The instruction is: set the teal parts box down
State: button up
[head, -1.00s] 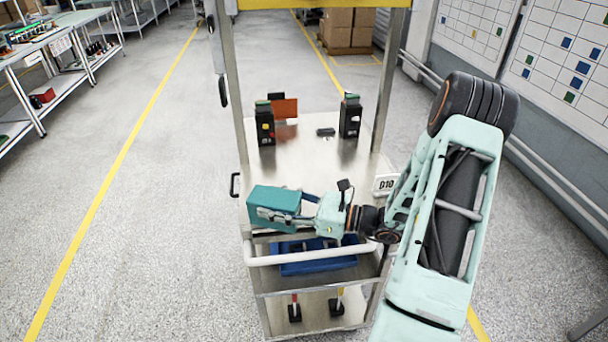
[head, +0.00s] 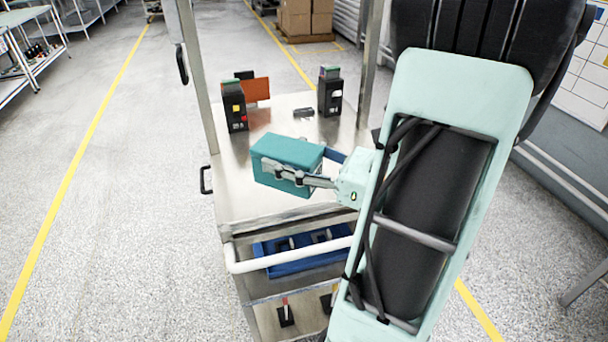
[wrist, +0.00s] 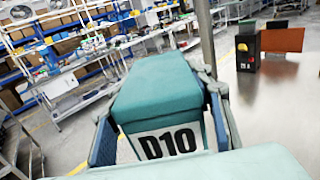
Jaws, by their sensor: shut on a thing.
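The teal parts box (head: 287,160) is in my gripper (head: 292,170), over the near middle of the cart's metal top (head: 236,190). The gripper comes from the right, with fingers along both sides of the box. The box looks raised off the top and slightly turned; the exact gap below it is hidden. In the wrist view the box (wrist: 158,85) sits between the blue-padded fingers (wrist: 160,130). A white D10 label (wrist: 168,142) shows on its side toward the camera.
Two black breaker units (head: 234,106) and (head: 330,92) stand at the back of the top, with an orange panel (head: 256,90) and a small dark part (head: 304,112). A blue tray (head: 300,252) lies on the shelf below. Bare metal lies left of the box.

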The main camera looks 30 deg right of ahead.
jog(key=shift+s+d+r+m+t+h+b, duration=0.1)
jog(key=shift+s+r+m+t+h+b, duration=0.3)
jog(key=shift+s, duration=0.3)
jog(key=w+f+b, duration=0.4)
jog(key=w+d+f+b, duration=0.1)
jog(key=w+f+b, duration=0.3)
jog(key=w, duration=0.1)
jog(key=w+d+f+b, duration=0.1)
jog(key=w+f+b, duration=0.3)
jog(key=shift+w+f, duration=0.4)
jog(key=shift+r, duration=0.1)
jog(key=o, duration=1.4)
jog(key=shift+o, duration=0.2)
